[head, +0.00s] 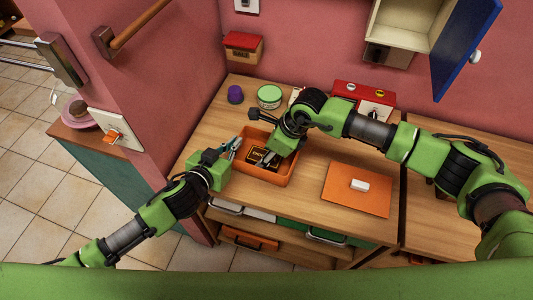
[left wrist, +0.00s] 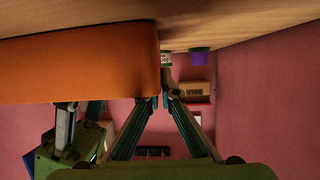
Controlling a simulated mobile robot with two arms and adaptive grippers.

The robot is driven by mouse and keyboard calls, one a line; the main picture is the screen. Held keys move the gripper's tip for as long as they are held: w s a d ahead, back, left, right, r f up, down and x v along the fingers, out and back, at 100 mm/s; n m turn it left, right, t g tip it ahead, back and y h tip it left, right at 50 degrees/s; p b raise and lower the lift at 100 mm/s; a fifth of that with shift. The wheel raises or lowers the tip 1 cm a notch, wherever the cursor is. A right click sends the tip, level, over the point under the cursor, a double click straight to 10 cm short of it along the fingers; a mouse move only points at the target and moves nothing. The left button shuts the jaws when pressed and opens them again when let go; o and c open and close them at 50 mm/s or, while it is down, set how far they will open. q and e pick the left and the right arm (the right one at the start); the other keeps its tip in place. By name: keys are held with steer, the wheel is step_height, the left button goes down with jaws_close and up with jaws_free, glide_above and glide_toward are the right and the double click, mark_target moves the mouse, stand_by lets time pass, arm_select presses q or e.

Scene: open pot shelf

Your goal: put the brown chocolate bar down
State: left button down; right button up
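The brown chocolate bar (head: 258,154), dark with light lettering, is inside the orange tray (head: 279,178) on the counter. My right gripper (head: 266,160) reaches down into the tray from above, with its fingers at the bar and covering part of it. I cannot tell whether they are closed on it or whether the bar touches the tray floor. My left gripper (head: 236,146) is at the tray's left side. In the left wrist view, which is upside down, its fingers (left wrist: 161,97) converge near the tray's corner (left wrist: 80,68). Whether they grip the rim is unclear.
A purple cup (head: 235,94) and a green-and-white tin (head: 269,96) stand behind the tray. A red appliance (head: 362,96) is at the back. An orange mat (head: 340,195) with a white block (head: 359,185) lies to the right. A blue cabinet door (head: 463,45) hangs open above.

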steer(key=shift+f, duration=0.1)
steer(key=o, duration=1)
steer(key=shift+r, duration=0.3)
steer(key=v, duration=1.1)
steer(key=shift+d+r, duration=0.2)
steer(key=shift+r, duration=0.1)
